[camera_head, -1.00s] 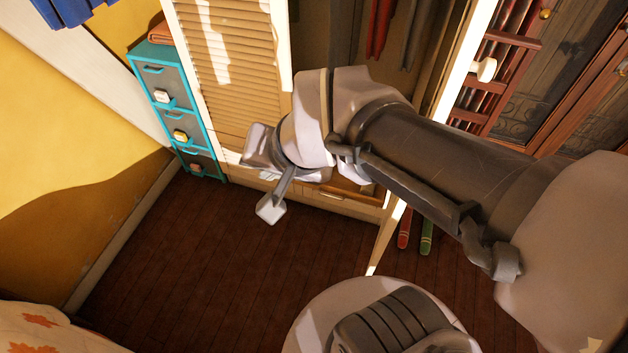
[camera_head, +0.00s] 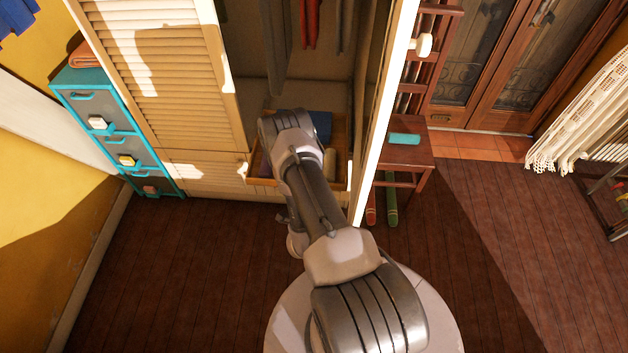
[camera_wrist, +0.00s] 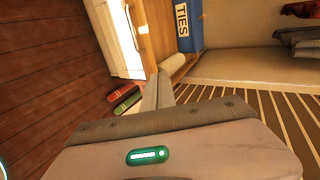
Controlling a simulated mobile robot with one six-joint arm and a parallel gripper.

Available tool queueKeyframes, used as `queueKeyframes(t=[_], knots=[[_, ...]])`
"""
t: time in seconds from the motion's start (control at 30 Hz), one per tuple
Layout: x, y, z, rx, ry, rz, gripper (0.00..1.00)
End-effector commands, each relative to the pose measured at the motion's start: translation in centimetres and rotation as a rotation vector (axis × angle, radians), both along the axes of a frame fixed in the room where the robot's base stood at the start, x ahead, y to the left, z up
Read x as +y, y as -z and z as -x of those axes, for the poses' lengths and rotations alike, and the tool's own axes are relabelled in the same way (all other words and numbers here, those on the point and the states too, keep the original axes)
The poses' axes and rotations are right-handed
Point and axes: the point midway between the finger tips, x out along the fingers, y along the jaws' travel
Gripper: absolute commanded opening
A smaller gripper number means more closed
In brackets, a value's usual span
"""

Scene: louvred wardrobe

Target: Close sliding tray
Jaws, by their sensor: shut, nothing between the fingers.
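The sliding tray (camera_head: 340,170) is a shallow wooden tray low inside the open wardrobe and appears pulled out toward the front. It holds a blue box (camera_head: 319,124) and a pale roll (camera_head: 329,163). In the wrist view, the tray's wooden wall (camera_wrist: 154,38) runs beside the blue box marked TIES (camera_wrist: 188,28), with the pale roll (camera_wrist: 176,64) near the fingertips. My gripper (camera_wrist: 158,84) is shut and empty, close to the wall and roll; contact cannot be told. In the head view my arm hides the gripper and part of the tray.
A louvred door (camera_head: 165,70) stands left of the opening, and the open right door (camera_head: 381,120) juts forward. Red and green rolls (camera_head: 391,205) lie on the floor beside it. Clothes (camera_head: 310,25) hang above. A teal cabinet (camera_head: 110,125) is at left. Wooden floor in front is clear.

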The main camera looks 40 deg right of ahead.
Motion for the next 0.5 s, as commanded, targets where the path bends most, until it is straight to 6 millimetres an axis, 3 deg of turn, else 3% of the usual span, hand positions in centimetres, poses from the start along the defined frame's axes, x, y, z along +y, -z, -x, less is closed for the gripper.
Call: queueKeyframes(t=[0.07, 0.17, 0.5], knots=[[0.6, 2.3, 2.5, -0.017, 0.017, -0.004, 0.00], [0.8, 3.4, 3.6, -0.036, 0.023, -0.004, 0.00], [-3.2, 6.9, 0.2, -0.041, 0.024, -0.005, 0.00]])
